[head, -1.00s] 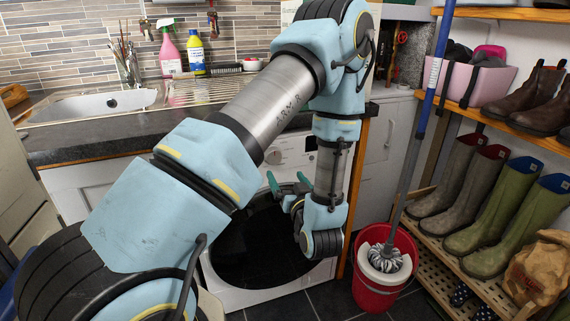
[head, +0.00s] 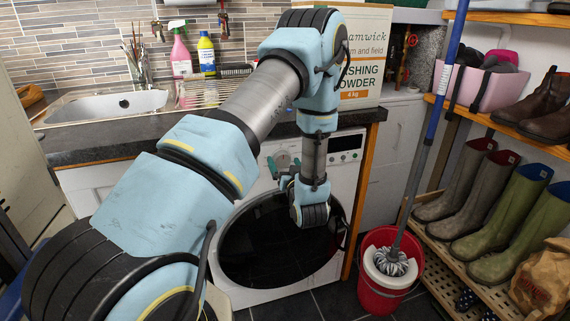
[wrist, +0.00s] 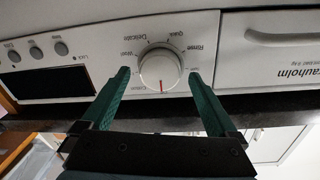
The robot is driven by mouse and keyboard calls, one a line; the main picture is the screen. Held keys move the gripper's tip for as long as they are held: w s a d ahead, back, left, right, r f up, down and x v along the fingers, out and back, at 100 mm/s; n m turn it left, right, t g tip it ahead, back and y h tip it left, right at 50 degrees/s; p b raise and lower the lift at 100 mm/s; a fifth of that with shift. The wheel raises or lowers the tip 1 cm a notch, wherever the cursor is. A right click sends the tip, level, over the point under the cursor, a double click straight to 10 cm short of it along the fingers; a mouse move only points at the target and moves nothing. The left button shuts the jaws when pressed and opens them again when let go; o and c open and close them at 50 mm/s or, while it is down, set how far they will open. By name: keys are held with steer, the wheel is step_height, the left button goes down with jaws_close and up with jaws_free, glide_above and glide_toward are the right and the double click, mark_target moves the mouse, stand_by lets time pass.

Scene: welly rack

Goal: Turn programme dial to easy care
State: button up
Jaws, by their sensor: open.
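The programme dial (wrist: 159,69) is a round white knob on the washing machine's white front panel. The wrist view shows the panel upside down. The dial's red mark points to the bottom of that picture. "Delicate", "Quick" and "Rinse" can be read around it; other labels are too small or covered, and I cannot make out "easy care". My gripper (wrist: 160,76) is open, with one green finger on each side of the dial and visible space between. In the head view the dial (head: 283,159) shows behind my gripper (head: 283,170). I cannot tell whether the fingers touch the panel.
The washing machine (head: 345,172) stands under the dark worktop (head: 120,139). A washing powder box (head: 366,60) stands on the worktop. A red bucket (head: 378,298) with a mop stands right of the machine, before the boot rack (head: 425,240). Several small buttons (wrist: 38,52) flank the display.

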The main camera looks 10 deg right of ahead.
steer(key=c, duration=1.4)
steer(key=shift+o, duration=0.2)
steer(key=shift+m, duration=0.3)
steer(key=m, duration=0.3)
steer(key=shift+d, duration=0.15)
steer(key=m+p, duration=0.1)
steer(key=m, duration=0.5)
steer(key=m+p, duration=0.1)
steer(key=m, duration=0.1)
steer(key=shift+d+g+y, duration=0.1)
steer(key=shift+g+y, duration=0.2)
steer(key=shift+f+m+p, duration=0.15)
steer(key=shift+m+p, duration=0.15)
steer(key=shift+m, duration=1.5)
